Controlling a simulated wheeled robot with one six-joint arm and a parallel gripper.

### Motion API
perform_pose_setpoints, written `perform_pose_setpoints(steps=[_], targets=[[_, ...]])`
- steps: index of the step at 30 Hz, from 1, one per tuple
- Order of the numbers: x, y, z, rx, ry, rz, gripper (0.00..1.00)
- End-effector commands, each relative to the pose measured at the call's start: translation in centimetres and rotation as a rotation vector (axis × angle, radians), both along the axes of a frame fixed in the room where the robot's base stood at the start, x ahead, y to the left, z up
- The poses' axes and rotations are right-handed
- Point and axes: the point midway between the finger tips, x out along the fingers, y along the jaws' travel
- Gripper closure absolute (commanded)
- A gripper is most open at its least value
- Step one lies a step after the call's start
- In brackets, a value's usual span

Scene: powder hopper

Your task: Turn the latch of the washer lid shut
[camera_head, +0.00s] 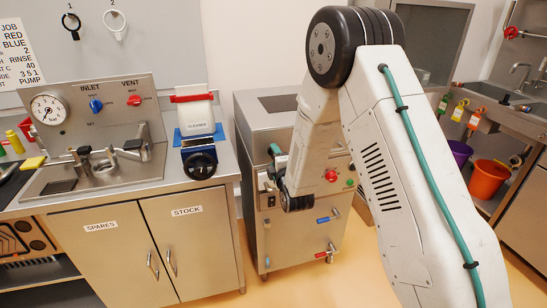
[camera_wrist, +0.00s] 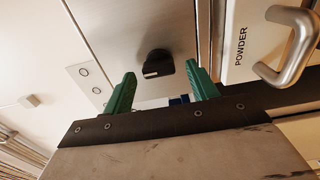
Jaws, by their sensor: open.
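The washer appears to be the steel cabinet (camera_head: 285,240) in the middle of the head view, partly hidden behind my arm. In the wrist view a black turning knob (camera_wrist: 157,65) with a pale mark sits on a steel panel (camera_wrist: 120,30). It may be the lid latch, but I cannot tell for certain. My gripper (camera_wrist: 161,71) is open, its two green fingers on either side of the knob in the picture. Nothing is held. I cannot tell how far the fingertips are from the knob. In the head view my arm hides much of the cabinet's right side.
A front labelled POWDER with a bent metal handle (camera_wrist: 290,47) is at the right of the wrist view. Red-handled (camera_head: 326,254) and blue-handled (camera_head: 324,220) valves are on the cabinet front. A steel counter (camera_head: 110,205) stands left; buckets (camera_head: 487,180) stand right.

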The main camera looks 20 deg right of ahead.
Motion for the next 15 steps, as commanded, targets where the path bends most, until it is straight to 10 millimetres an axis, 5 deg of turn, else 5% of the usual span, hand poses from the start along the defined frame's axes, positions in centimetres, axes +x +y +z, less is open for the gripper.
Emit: perform_pose_setpoints(steps=[9, 15], targets=[[-5.2, 0.1, 0.0, 0.0, 0.001, 0.001, 0.42], [-6.5, 0.1, 0.0, 0.0, 0.0, 0.002, 0.42]])
